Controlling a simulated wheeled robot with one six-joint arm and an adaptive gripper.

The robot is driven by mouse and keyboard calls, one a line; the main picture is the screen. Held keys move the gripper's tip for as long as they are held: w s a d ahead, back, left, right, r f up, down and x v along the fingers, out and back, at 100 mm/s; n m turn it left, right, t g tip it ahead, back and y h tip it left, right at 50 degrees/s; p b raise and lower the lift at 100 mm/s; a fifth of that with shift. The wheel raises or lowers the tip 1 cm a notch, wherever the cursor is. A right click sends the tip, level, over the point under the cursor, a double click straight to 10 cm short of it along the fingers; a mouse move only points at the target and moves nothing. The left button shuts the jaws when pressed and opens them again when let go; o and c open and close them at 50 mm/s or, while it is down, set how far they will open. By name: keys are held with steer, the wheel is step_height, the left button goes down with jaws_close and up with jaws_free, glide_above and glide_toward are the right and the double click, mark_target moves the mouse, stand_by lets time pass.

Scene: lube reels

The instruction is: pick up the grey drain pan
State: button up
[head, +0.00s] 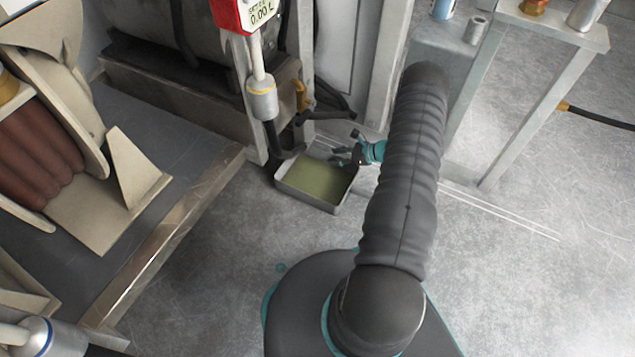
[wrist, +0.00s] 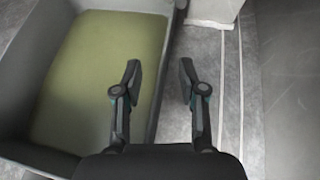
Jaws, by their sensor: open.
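The grey drain pan (head: 316,203) is a shallow rectangular tray on the concrete floor, with a green-tinted bottom. In the wrist view the pan (wrist: 35,155) fills the left side, and its right wall runs up the picture between my fingers. My gripper (head: 340,158) is at the pan's upper right side in the head view. In the wrist view my gripper (wrist: 159,75) is open, with one finger over the inside of the pan and the other over the floor outside. I cannot tell whether the fingers touch the wall or how far down they reach.
A dispensing nozzle (head: 262,98) hangs under a red meter (head: 234,14) behind the pan. A metal post and dark hoses stand close to the pan's far side. A hose reel (head: 60,150) stands at left, a bench (head: 550,30) at right. The floor in front is clear.

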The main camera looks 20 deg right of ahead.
jaws_close()
steer(key=shift+r, duration=0.15)
